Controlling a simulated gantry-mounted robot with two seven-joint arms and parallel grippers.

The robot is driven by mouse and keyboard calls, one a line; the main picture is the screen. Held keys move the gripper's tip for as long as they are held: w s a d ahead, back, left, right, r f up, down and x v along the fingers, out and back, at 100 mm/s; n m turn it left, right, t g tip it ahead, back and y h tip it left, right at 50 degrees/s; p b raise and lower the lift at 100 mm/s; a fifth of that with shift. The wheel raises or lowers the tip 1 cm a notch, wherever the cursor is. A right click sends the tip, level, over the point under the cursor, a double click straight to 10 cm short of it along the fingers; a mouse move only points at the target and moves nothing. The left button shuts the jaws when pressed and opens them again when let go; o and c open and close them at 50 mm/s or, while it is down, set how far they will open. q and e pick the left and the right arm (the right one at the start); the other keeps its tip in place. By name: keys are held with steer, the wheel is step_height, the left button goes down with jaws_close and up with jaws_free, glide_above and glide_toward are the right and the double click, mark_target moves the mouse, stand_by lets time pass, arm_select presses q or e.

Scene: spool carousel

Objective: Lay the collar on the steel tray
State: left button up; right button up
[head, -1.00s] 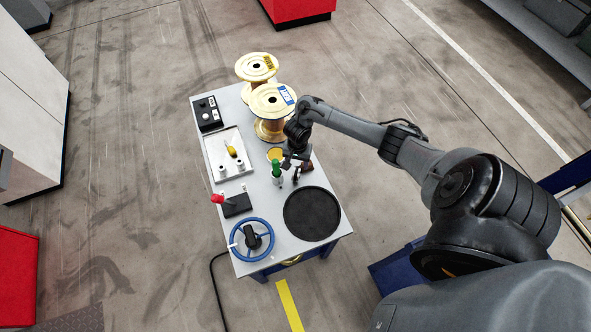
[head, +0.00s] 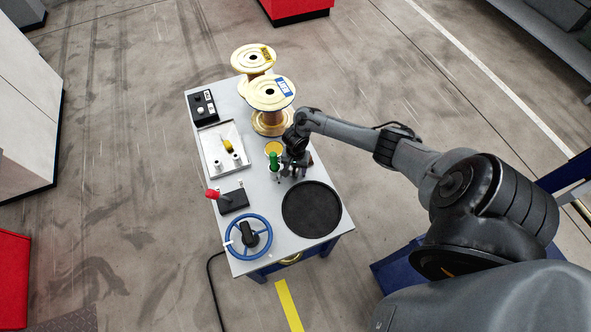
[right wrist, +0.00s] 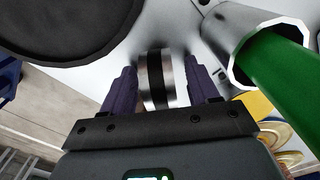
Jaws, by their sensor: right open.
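The steel tray (head: 208,150) lies on the table's left side in the head view, with a yellow-handled item and two small pale cylinders in it. My right gripper (head: 288,171) is low over the table, right of the tray and above the round black mat. In the right wrist view, a shiny metal ring with a black band, which looks like the collar (right wrist: 157,80), stands between the two open fingers of my right gripper (right wrist: 155,85). Whether the fingers touch it is unclear. The gripper hides the collar in the head view. My left gripper is out of view.
A green-handled item in a metal cup (head: 274,162) stands close beside the right gripper. Two large spools (head: 270,93) stand at the back. The round black mat (head: 311,210), blue handwheel (head: 248,237), red lever (head: 213,194) and black switch box (head: 203,106) take up other parts of the table.

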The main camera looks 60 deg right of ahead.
steer(key=shift+r, duration=0.1)
steer(key=shift+c, duration=0.4)
jaws_close()
steer(key=shift+r, duration=0.15)
